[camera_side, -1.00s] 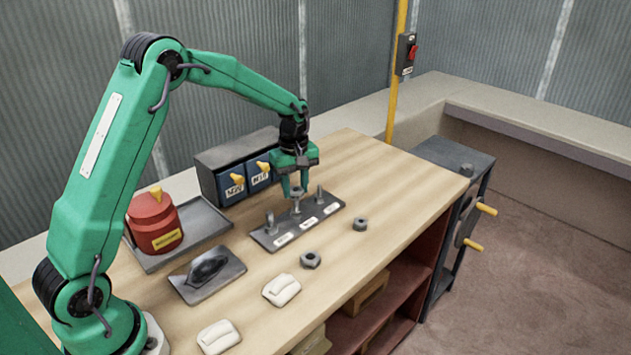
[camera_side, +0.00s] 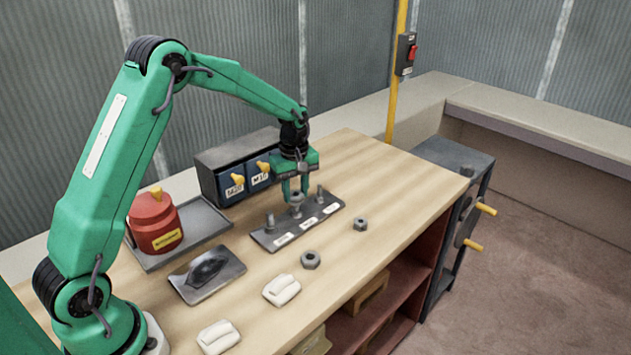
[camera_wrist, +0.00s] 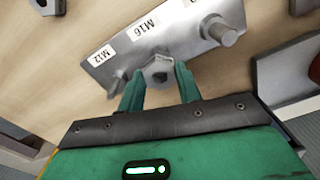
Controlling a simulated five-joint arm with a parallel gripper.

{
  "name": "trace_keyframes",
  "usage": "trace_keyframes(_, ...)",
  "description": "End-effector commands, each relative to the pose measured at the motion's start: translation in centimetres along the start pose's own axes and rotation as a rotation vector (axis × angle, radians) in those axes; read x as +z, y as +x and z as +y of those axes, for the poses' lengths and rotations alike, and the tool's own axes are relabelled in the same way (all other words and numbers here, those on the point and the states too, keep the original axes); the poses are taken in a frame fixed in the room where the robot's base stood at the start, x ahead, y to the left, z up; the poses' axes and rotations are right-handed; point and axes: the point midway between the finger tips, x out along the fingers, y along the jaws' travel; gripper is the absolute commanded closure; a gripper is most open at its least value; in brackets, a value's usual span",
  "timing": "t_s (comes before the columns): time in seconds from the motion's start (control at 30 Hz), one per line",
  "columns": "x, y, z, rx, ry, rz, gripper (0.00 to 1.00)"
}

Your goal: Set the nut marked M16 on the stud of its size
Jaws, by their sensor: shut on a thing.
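My gripper (camera_side: 296,190) points down over the stud plate (camera_side: 262,238) and is shut on a grey hex nut (camera_side: 297,199). In the wrist view the nut (camera_wrist: 157,72) sits between the two green fingertips (camera_wrist: 160,84), over the middle stud position, beside the label M16 (camera_wrist: 145,27). The nut hides most of that stud, so I cannot tell how far it is around it. No marking on the held nut is readable. The thicker stud (camera_wrist: 226,34) stands to one side; a thinner stud (camera_wrist: 117,80), by the M12 label, stands on the other.
Two loose nuts lie on the bench: one (camera_side: 311,260) in front of the plate, one (camera_side: 361,224) to its right. A red can (camera_side: 152,232) stands on a tray (camera_side: 211,225), near blue drawers (camera_side: 231,184).

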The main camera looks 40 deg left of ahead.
Motion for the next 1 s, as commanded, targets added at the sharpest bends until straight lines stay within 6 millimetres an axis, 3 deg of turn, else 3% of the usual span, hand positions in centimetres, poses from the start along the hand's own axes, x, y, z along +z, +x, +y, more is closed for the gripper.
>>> trace_keyframes(0.83, 0.00, 0.72, 0.01, 0.001, 0.000, 0.000, 0.88)
trace_keyframes(0.87, 0.00, 0.72, 0.01, 0.001, 0.000, 0.000, 0.62)
trace_keyframes(0.97, 0.00, 0.72, 0.01, 0.001, 0.000, 0.000, 0.42)
trace_keyframes(1.0, 0.00, 0.72, 0.01, 0.001, 0.000, 0.000, 0.40)
